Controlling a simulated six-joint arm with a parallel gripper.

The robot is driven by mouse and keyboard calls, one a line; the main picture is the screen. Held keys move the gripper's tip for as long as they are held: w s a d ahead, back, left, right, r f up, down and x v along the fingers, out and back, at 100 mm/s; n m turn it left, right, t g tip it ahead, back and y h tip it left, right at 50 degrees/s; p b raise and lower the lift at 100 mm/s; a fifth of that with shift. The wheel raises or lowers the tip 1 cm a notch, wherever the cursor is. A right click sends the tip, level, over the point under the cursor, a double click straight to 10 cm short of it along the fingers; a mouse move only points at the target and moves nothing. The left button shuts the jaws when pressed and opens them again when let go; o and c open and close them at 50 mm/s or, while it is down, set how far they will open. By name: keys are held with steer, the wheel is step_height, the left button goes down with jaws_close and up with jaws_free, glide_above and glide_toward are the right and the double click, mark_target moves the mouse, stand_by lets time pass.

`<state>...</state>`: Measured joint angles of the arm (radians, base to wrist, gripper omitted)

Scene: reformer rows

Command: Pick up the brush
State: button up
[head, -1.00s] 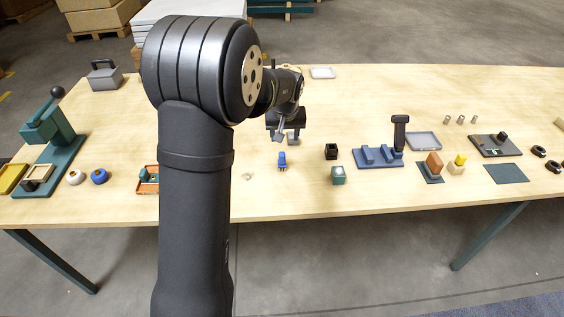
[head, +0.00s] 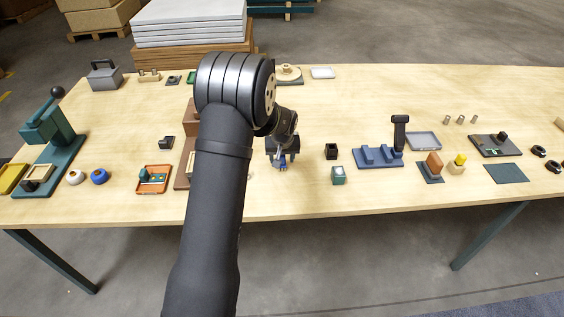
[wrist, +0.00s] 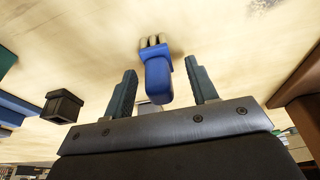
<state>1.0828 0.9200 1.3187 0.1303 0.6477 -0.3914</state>
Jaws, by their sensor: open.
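The brush (wrist: 158,80) has a blue handle and several short cream tufts at one end. In the wrist view its handle reaches into the space between the two green-grey fingers of my gripper (wrist: 161,68), with the tufts beyond the fingertips. My gripper is open, and I see a gap on each side of the handle. In the head view my gripper (head: 283,158) is over the brush and hides most of it.
A blue rack (head: 378,157) is farther right. An orange tray (head: 154,179) lies to the left. The table's front edge is close, with bare wood before the brush.

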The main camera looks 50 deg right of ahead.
steer(key=shift+w+f, duration=0.1)
steer(key=shift+f, duration=0.1)
steer(key=c, duration=1.1)
